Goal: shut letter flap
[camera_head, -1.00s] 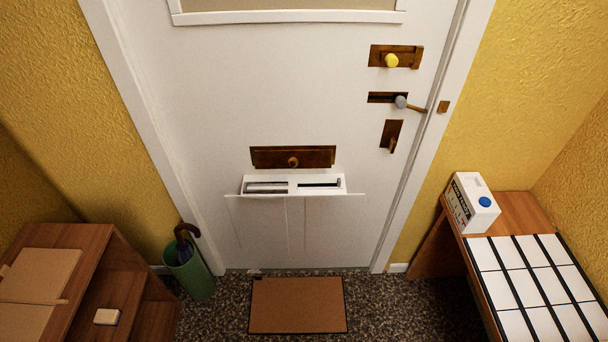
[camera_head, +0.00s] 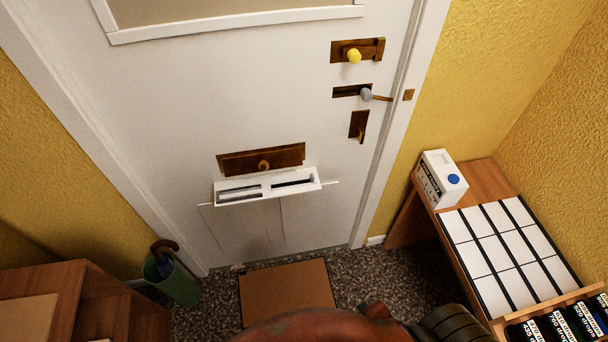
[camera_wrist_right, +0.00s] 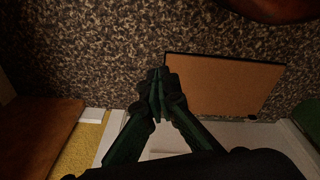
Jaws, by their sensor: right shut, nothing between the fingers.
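A dark brown letter plate (camera_head: 288,156) with a small round knob (camera_head: 263,165) is on the white door in the head view. Right below it a white open-topped box (camera_head: 268,187) with two slots juts from the door, with a thin ledge at its front. I cannot tell which part is the flap or how far it stands open. My right gripper (camera_wrist_right: 158,76) is shut and empty in the right wrist view, pointing over the speckled floor beside the doormat (camera_wrist_right: 222,85). The gripper itself is not in the head view. My left gripper is not in view.
A green umbrella stand (camera_head: 178,284) stands left of the door by a wooden cabinet (camera_head: 67,285). A wooden bench (camera_head: 481,180) with a white box (camera_head: 440,178) is at right. The doormat (camera_head: 287,289) lies before the door. Upper door fittings (camera_head: 357,50) are at right.

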